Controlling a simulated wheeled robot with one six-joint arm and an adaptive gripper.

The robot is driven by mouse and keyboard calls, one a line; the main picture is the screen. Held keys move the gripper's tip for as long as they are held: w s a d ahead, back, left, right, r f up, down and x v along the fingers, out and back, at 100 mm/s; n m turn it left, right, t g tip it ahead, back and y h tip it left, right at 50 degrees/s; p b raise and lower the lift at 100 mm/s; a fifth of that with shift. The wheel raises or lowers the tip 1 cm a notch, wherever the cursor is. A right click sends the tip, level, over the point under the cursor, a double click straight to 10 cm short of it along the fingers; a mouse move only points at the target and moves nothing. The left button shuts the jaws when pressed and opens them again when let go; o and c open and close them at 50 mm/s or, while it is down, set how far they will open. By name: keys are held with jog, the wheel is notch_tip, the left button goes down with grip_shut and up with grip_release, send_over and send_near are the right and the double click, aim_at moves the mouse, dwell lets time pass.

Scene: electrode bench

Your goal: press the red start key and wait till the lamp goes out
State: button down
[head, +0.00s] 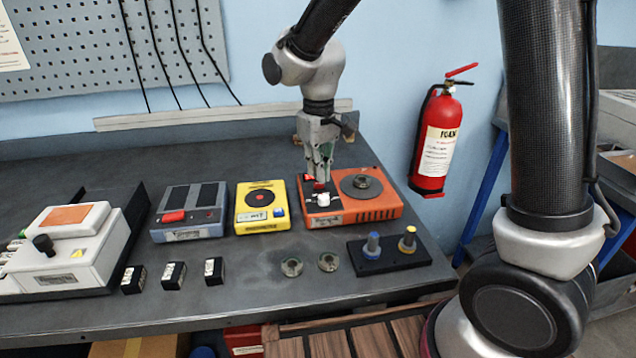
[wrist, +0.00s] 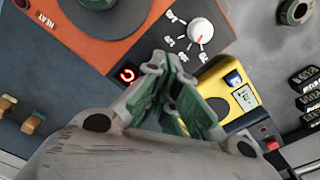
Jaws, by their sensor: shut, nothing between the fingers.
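Contact cannot be made out. A white dial knob (head: 322,199) is close by and also shows in the wrist view (wrist: 200,30). A grey unit (head: 205,228) at the left carries a wide red key (head: 173,216), away from my gripper.
A yellow box (head: 262,226) with a blue button stands between the grey and orange units. A white device (head: 60,250) is far left.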

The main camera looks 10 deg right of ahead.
aim_at(318, 183)
jog(key=shift+f, duration=0.95)
dwell(0.3)
jog(key=shift+r, duration=3)
